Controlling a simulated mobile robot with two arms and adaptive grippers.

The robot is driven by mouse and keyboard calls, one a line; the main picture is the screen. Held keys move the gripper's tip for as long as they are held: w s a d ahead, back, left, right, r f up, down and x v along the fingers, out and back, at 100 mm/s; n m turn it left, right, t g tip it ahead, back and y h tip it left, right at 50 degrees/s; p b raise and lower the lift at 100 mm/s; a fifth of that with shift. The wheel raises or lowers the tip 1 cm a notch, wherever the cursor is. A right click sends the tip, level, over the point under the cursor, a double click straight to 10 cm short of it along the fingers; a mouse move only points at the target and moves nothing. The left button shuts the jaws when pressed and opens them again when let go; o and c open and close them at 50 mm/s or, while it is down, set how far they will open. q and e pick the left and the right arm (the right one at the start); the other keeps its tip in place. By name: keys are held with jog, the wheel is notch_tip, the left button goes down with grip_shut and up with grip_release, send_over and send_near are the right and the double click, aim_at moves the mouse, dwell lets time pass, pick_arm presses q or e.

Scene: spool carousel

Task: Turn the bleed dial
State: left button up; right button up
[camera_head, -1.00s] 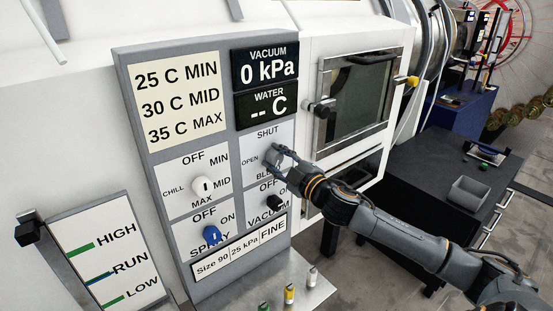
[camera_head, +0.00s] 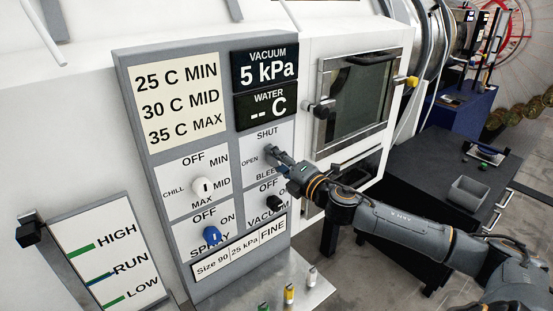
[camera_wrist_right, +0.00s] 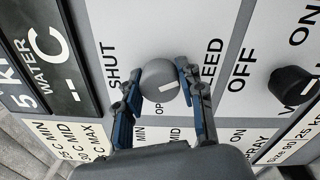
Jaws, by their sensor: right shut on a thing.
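In the head view the right gripper (camera_head: 274,160) reaches the panel (camera_head: 158,150) from the right and mostly hides the dial. The vacuum display (camera_head: 266,71) reads 5 kPa. My left gripper is not in view.
The black vacuum knob (camera_head: 275,202) is just below my right gripper. The white chill knob (camera_head: 202,187) and blue spray knob (camera_head: 212,235) are to the left. A metal shelf (camera_head: 312,295) with small coloured vials is below. A dark table (camera_head: 420,165) stands right.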

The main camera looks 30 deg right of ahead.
jog(key=shift+n, duration=1.6)
jog(key=shift+f, duration=0.1)
jog(key=o, duration=1.2)
jog(key=s, duration=0.1)
send_near(278, 162)
jog(key=shift+s+d+r, duration=0.15)
jog(key=shift+s+r, duration=0.1)
jog(key=shift+s, duration=0.4)
